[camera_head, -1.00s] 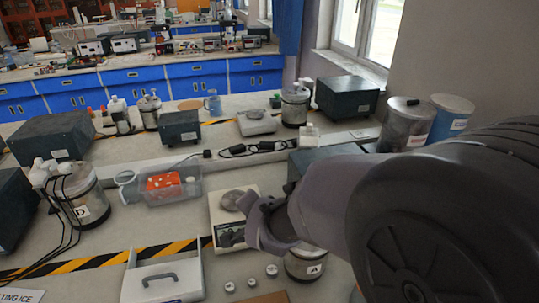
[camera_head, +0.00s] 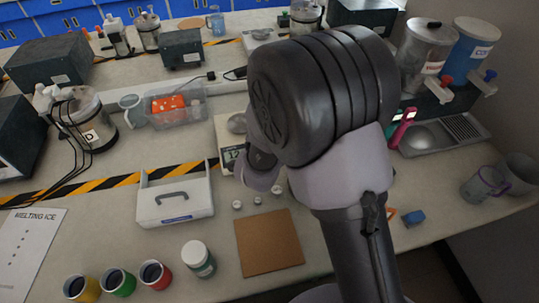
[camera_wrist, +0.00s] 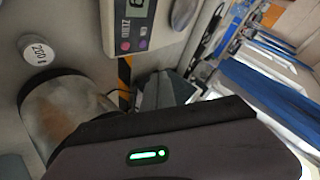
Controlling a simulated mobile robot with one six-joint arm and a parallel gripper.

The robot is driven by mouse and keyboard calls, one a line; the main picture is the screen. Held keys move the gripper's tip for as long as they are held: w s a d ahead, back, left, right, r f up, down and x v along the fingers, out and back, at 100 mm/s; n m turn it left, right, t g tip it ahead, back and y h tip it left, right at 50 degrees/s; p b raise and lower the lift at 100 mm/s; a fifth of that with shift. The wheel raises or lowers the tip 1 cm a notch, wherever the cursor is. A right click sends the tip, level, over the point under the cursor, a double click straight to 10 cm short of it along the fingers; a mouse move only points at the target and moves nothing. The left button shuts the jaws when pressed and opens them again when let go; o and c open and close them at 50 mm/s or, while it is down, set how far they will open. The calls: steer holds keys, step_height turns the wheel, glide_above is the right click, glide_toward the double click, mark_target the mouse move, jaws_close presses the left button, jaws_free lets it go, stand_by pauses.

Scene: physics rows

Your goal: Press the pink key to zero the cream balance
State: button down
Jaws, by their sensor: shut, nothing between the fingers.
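The cream balance (camera_head: 226,126) stands mid-table, with a round metal pan (camera_head: 237,123) and a lit display (camera_head: 231,158). My arm covers its right side. One key looks pink-purple (camera_wrist: 126,45); the exact colours are hard to tell. My gripper (camera_head: 260,168) is shut and empty, at the balance's front right corner in the head view. Its fingertips are mostly hidden, and I cannot tell whether they touch the balance.
Small metal weights (camera_head: 256,201) lie in front of the balance; one (camera_wrist: 35,49) is marked 200 g. A white caddy (camera_head: 175,207) with a grey handle stands left of them. A brown board (camera_head: 269,243) lies in front. A clear tub (camera_head: 174,107) stands behind left.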

steer(key=f+b, duration=0.1)
steer(key=f, duration=0.1)
steer(key=f+b, duration=0.2)
steer(key=w+f+b, duration=0.1)
steer(key=f, duration=0.1)
steer(key=shift+w+a+f, duration=0.1)
steer(key=shift+a+f, duration=0.05)
steer(key=shift+f, duration=0.15)
steer(key=shift+w+f+b, duration=0.1)
steer(key=shift+f+b, duration=0.05)
steer(key=shift+b, duration=0.25)
steer(key=shift+f, duration=0.15)
stand_by(1.1)
steer(key=shift+f+b, duration=0.25)
steer(key=shift+b, duration=0.35)
steer(key=shift+w+f+b, duration=0.1)
steer(key=shift+f+b, duration=0.2)
steer(key=shift+b, duration=0.1)
steer(key=shift+r, duration=0.15)
stand_by(0.5)
steer(key=shift+r+p, duration=0.3)
steer(key=shift+r, duration=0.3)
steer(key=shift+r, duration=0.1)
